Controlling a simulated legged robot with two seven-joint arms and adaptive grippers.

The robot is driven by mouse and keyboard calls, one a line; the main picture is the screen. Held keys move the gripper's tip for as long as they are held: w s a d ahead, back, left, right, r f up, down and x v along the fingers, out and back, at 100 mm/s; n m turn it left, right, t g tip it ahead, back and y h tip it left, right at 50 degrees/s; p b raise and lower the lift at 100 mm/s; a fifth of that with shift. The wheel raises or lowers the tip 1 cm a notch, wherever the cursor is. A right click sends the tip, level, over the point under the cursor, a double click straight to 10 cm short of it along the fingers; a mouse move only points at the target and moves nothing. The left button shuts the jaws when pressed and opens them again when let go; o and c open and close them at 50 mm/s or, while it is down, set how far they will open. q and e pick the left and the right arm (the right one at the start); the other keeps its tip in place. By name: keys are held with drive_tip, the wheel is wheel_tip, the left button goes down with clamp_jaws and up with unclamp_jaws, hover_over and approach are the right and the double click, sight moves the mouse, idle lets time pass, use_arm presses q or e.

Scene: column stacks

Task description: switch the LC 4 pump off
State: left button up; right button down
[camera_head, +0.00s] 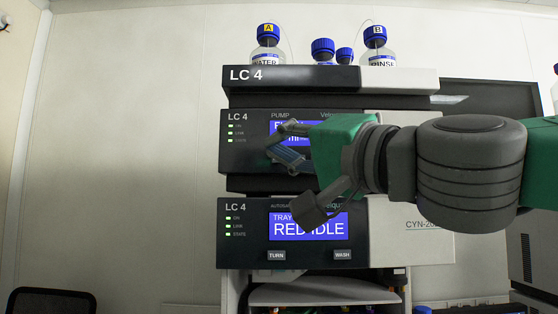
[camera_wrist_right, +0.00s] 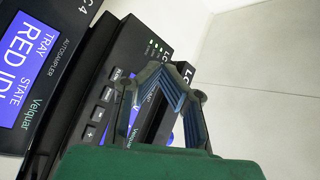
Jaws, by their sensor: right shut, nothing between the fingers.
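The LC 4 pump (camera_head: 243,160) is the dark module in the middle of the stack, with lit green lights at its left. Its blue display is mostly covered by my right gripper (camera_head: 287,150), which is in front of the panel, shut and empty. In the right wrist view, the pump panel (camera_wrist_right: 130,60) is seen sideways, with a row of small buttons (camera_wrist_right: 107,94) left of my gripper (camera_wrist_right: 172,88). My left gripper is out of view.
Below the pump is the autosampler (camera_head: 240,255), its display reading RED IDLE, with TURN (camera_head: 277,255) and WASH (camera_head: 343,255) buttons. Blue-capped bottles (camera_head: 268,45) stand on top of the stack. A dark chair (camera_head: 50,300) is at lower left. The wall side is free.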

drive_tip(key=shift+w+p, duration=0.45)
drive_tip(key=shift+w, duration=3.75)
drive_tip(key=shift+w, duration=0.3)
drive_tip(key=shift+w, duration=0.4)
drive_tip(key=shift+s, duration=0.85)
drive_tip(key=shift+s+b, duration=0.65)
drive_tip(key=shift+s, duration=1.8)
